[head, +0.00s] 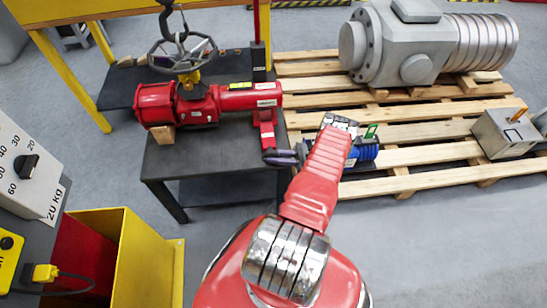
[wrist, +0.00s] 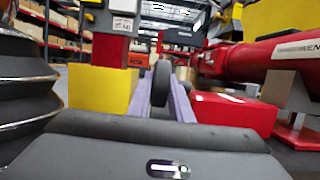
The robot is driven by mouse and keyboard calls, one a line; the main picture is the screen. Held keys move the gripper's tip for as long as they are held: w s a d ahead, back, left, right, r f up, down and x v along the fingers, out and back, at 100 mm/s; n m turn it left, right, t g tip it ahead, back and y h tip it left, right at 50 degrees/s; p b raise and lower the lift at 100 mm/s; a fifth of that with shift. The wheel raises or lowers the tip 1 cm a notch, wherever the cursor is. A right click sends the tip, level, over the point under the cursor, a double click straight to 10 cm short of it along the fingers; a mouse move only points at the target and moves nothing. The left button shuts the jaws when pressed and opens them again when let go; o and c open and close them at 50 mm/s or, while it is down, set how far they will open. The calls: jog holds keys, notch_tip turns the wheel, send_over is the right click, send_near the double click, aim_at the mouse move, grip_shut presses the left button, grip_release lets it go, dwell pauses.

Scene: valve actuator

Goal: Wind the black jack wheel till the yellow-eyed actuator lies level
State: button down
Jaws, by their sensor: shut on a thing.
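The red actuator (head: 205,103) lies over a dark table, with a yellow eye (head: 188,78) on top beneath a spoked handwheel (head: 183,54). Its left end is by a wooden block (head: 163,136) and its right end is over a red stand (head: 267,128). I cannot tell whether it is exactly level. The black jack wheel (wrist: 162,82) stands edge-on between the purple fingers of my gripper (wrist: 165,100). My gripper (head: 280,157) reaches the table's right edge from the right, shut on the wheel. The wheel is not clear in the head view.
A dark hook (head: 166,20) hangs over the actuator. A yellow frame (head: 68,75) stands at the left. A pallet (head: 420,155) with a big grey actuator (head: 405,40) and a blue part (head: 363,153) lies at the right. A yellow bin (head: 145,265) stands at lower left.

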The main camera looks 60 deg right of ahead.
aim_at(274, 152)
jog(key=shift+a, duration=0.1)
dwell(0.3)
jog(key=c, duration=1.6)
grip_release()
jog(key=shift+r, duration=0.2)
jog(key=shift+r, duration=4.8)
